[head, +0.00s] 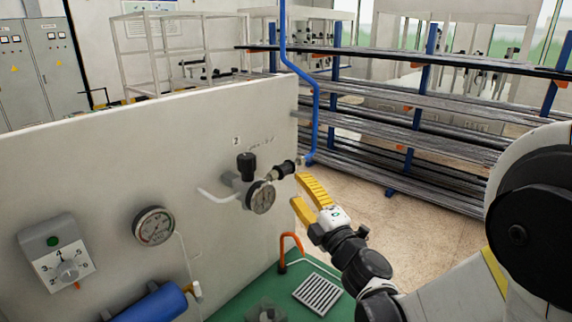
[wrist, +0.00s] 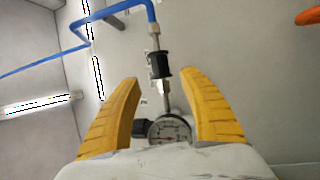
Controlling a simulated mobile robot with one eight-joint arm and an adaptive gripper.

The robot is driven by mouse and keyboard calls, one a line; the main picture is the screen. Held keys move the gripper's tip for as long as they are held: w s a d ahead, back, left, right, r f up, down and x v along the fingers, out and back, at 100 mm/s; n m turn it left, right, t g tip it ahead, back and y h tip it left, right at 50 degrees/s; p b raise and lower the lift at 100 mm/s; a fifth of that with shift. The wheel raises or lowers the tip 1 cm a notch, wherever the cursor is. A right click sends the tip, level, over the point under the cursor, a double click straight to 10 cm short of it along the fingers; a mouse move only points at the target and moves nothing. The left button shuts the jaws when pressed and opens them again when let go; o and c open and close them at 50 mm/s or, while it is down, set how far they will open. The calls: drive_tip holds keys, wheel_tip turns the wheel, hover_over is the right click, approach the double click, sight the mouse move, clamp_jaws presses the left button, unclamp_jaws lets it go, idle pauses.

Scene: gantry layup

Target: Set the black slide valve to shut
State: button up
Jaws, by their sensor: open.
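The black slide valve (head: 285,170) is a short black sleeve on a metal line between a round gauge (head: 262,197) and the blue hose (head: 314,120). In the wrist view the black sleeve (wrist: 160,65) sits between metal fittings, with the hose above and the gauge (wrist: 170,130) below. I cannot tell which position the sleeve is in. My gripper (head: 298,189) has yellow fingers, open and empty, just right of the valve in the head view. In the wrist view the sleeve appears between and slightly beyond my fingertips (wrist: 162,74); no contact shows.
A black knob (head: 247,162) stands left of the gauge. The pale panel (head: 110,130) also carries another gauge (head: 154,226) and a numbered dial box (head: 57,258). An orange hook-shaped pipe (head: 289,246) rises from the green bench below. Racks (head: 400,105) stand behind; open floor lies between.

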sight(287, 173)
drive_tip(key=x, duration=0.9)
drive_tip(key=shift+d, duration=0.1)
clamp_jaws()
